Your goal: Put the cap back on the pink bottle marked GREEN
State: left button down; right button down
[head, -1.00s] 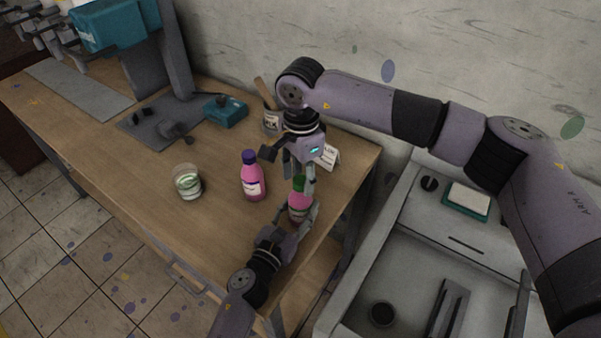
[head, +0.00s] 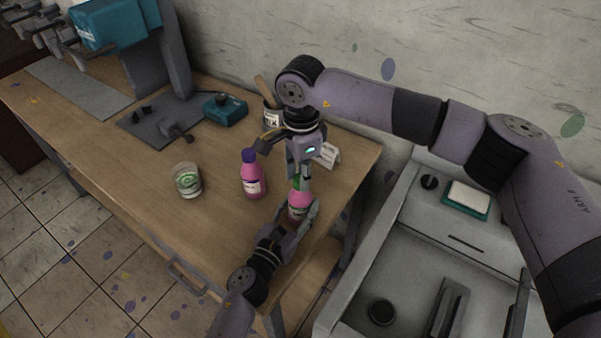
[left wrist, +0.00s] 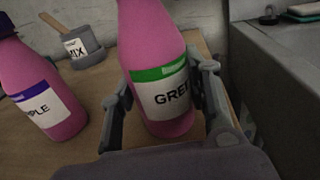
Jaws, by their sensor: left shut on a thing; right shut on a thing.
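The pink bottle marked GREEN (head: 299,200) stands near the table's right end. It also shows in the left wrist view (left wrist: 158,40), with a green-striped label; its top is cut off there. My left gripper (head: 301,216) is shut around the bottle's body, one finger on each side in the left wrist view (left wrist: 166,98). My right gripper (head: 301,181) points down from above, directly over the bottle, shut on the green cap (head: 297,183). The cap is mostly hidden by the fingers. It is at the bottle's neck; I cannot tell whether it is seated.
A purple-capped pink bottle (head: 253,180) stands just left, also in the left wrist view (left wrist: 48,100). A glass with greenish content (head: 187,181) is farther left. A MIX cup with a stick (head: 271,118) and a white sign (head: 330,156) stand behind. A sink unit (head: 400,270) lies right.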

jog(key=m, duration=0.5)
jog(key=shift+m, duration=0.4)
jog(key=m, duration=0.7)
jog(key=c, duration=1.2)
grip_release()
notch_tip(320, 180, up, 12)
pick_arm(q)
jog(key=c, duration=0.8)
grip_release()
